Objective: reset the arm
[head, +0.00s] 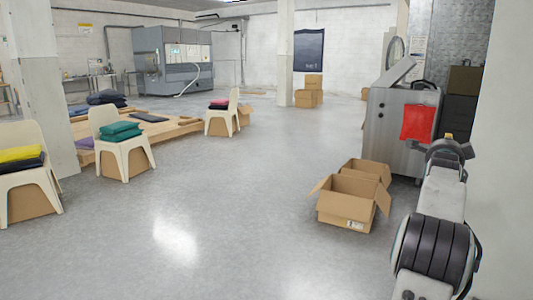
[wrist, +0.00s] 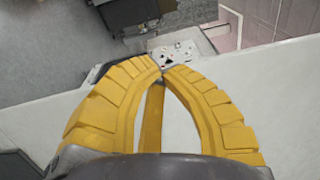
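My arm reaches away from me at the right of the head view. My gripper (head: 448,138) is at its far end, in front of the steel machine as seen from here; only a small bit of yellow shows there. In the wrist view my gripper (wrist: 164,66) has two curved yellow fingers whose tips come together, with nothing seen held between them. A pale surface lies behind the fingers in that view.
A steel machine (head: 387,130) with a red item (head: 419,122) on its front stands beside my arm. Open cardboard boxes (head: 346,208) sit left of the arm. White chairs (head: 122,150) with folded cloths stand at left. The middle floor (head: 235,190) is clear.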

